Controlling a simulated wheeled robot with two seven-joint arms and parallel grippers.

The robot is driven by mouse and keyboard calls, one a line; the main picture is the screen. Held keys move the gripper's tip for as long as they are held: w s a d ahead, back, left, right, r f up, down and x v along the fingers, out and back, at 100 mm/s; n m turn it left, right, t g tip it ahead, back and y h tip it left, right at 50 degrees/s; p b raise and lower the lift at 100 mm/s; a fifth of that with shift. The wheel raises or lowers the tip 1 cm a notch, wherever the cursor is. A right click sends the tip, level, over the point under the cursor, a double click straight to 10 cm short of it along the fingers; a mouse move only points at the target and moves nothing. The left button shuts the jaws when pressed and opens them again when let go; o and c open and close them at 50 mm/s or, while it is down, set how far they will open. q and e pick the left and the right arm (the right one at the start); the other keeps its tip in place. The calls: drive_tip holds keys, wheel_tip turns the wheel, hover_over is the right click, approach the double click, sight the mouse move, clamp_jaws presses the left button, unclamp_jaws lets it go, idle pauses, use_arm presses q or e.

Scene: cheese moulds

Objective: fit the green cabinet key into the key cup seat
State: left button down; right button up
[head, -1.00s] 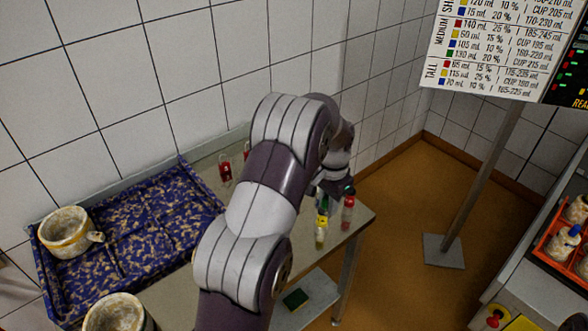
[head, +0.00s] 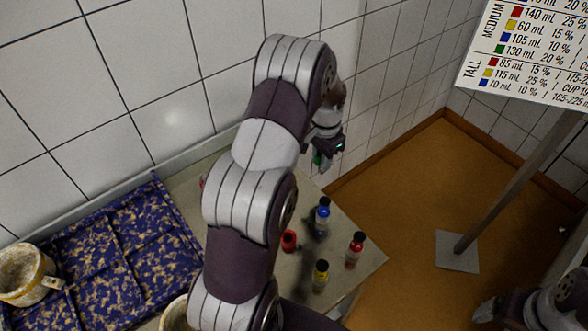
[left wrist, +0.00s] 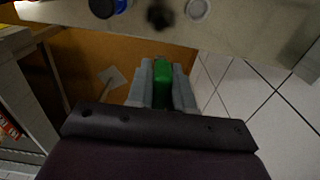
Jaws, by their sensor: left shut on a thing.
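My left gripper (head: 325,162) is raised above the far end of the bench, close to the tiled wall. It is shut on the green key (left wrist: 163,85), which shows between the two grey fingers in the left wrist view. I cannot make out the key cup seat for certain. A small red round piece (head: 289,240) stands on the bench, partly beside my arm.
A blue bottle (head: 322,222), a red bottle (head: 354,251) and a yellow bottle (head: 320,276) stand near the bench's right edge. A blue speckled tray (head: 110,262) and a cream mug (head: 25,275) are at left. A chart on a post (head: 520,180) stands at right.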

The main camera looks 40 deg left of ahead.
use_arm(q)
drive_tip(key=s+a+f+p, duration=0.1)
drive_tip(key=a+f, duration=0.1)
drive_tip(key=s+a+f+p, duration=0.1)
drive_tip(key=s+a+f, duration=0.1)
drive_tip(key=f, duration=0.1)
drive_tip(key=s+a+f+p, duration=0.1)
drive_tip(key=a+f, duration=0.1)
drive_tip(key=shift+s+a+f, duration=0.25)
drive_tip(key=shift+f, duration=0.15)
drive_tip(key=shift+s+f, duration=0.15)
drive_tip(key=shift+a+f, duration=0.1)
drive_tip(key=shift+f, duration=0.15)
drive_tip(key=c, duration=1.1)
unclamp_jaws()
drive_tip(key=shift+o, duration=0.4)
drive_tip(key=shift+r, duration=0.1)
use_arm(e)
drive_tip(key=r, duration=0.2)
drive_tip(key=s+r, duration=0.1)
drive_tip(key=shift+d+r, duration=0.15)
drive_tip(key=shift+r, duration=0.2)
drive_tip(key=shift+s, duration=0.1)
